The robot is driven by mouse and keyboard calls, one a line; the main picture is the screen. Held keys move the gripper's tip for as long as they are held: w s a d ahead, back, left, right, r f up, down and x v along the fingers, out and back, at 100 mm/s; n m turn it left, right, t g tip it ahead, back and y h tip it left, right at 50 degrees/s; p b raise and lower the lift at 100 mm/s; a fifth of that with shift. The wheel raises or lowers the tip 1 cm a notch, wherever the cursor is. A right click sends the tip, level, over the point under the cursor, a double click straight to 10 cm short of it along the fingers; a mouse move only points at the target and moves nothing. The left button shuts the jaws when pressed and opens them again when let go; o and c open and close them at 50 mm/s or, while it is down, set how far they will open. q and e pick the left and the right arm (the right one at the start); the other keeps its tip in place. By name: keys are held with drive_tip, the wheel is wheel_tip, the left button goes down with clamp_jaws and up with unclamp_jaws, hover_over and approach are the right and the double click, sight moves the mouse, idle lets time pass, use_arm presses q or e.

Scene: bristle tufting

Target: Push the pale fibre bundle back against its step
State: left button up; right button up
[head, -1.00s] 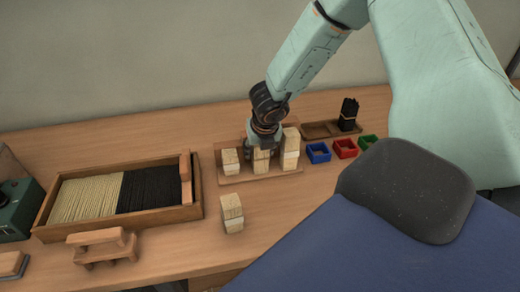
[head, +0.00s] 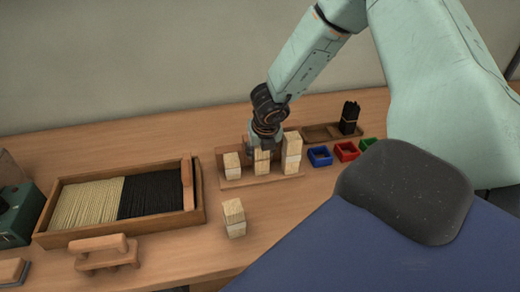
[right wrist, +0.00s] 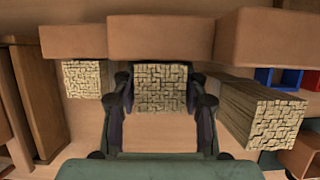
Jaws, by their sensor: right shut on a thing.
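My right gripper (head: 264,141) is shut on the middle pale fibre bundle (head: 262,164) in the wooden stepped rack (head: 258,180). In the right wrist view the fingers stand on both sides of the held bundle's cut end (right wrist: 160,88). Its far edge lies close to the middle wooden step (right wrist: 160,38); I cannot tell whether they touch. A shorter pale bundle (head: 232,166) stands to its left in the rack and a taller one (head: 292,153) to its right. My left gripper is not in view.
Another pale bundle (head: 234,217) stands on the table before the rack. A wooden tray (head: 190,217) of pale and black fibres lies left, with a wooden handled block (head: 100,250) before it. Blue (head: 320,156), red (head: 346,151) and green boxes and a black bundle (head: 349,117) stand right.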

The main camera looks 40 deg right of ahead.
drive_tip(key=shift+w+d+r, duration=0.1)
drive_tip(key=o, duration=1.2)
drive_tip(key=shift+w, duration=0.15)
drive_tip(key=shift+o, duration=0.2)
drive_tip(key=shift+s+r, duration=0.2)
drive_tip(key=shift+r, duration=0.15)
drive_tip(key=v, duration=1.1)
drive_tip(key=shift+s, duration=0.2)
